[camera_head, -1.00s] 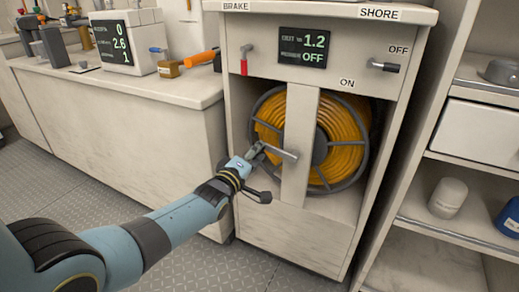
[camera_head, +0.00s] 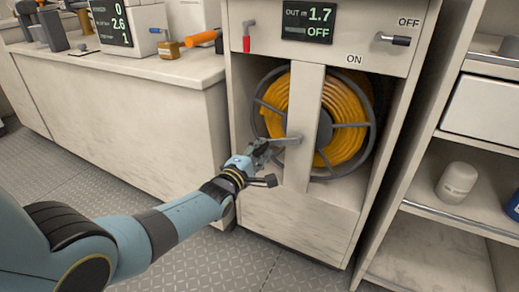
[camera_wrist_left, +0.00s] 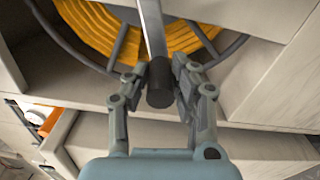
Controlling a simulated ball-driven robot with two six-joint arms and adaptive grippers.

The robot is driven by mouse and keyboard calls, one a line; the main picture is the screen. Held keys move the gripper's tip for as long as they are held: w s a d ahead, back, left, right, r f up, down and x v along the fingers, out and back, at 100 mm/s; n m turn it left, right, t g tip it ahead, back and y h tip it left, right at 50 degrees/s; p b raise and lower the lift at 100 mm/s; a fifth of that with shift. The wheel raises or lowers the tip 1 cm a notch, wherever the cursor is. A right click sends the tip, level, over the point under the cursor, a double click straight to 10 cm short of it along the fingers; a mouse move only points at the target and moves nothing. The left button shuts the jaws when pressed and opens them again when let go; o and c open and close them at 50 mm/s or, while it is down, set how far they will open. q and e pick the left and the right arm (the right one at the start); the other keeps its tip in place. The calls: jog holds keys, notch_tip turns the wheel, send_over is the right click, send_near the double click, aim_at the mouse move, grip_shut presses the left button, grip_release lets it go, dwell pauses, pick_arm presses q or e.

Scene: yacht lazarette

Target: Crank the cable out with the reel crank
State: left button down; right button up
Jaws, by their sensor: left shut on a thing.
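The cable reel (camera_head: 368,138) has a dark frame wound with orange-yellow cable (camera_head: 346,108) and sits inside an open cabinet. A pale vertical post (camera_head: 304,115) stands in front of it and hides its middle. The metal crank (camera_head: 290,140) reaches left from the post. My left gripper (camera_head: 262,150) is at the crank's outer end. In the left wrist view its fingers (camera_wrist_left: 158,88) are shut on the dark crank handle (camera_wrist_left: 160,74), one on each side. The cabinet display (camera_head: 308,23) reads OUT 1.7 and OFF. My right gripper is not in view.
A red-handled lever (camera_head: 247,40) is left of the display and a dark-handled lever (camera_head: 395,40) is right, between OFF and ON labels. A white counter (camera_head: 150,95) stands left, and shelves with a white canister (camera_head: 457,183) stand right.

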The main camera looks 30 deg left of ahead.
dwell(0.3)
pick_arm(q)
jog(key=c, duration=1.1)
grip_release()
jog(key=shift+s, duration=0.25)
jog(key=s, duration=1.1)
jog(key=shift+s+a, duration=0.15)
jog(key=shift+s, duration=0.1)
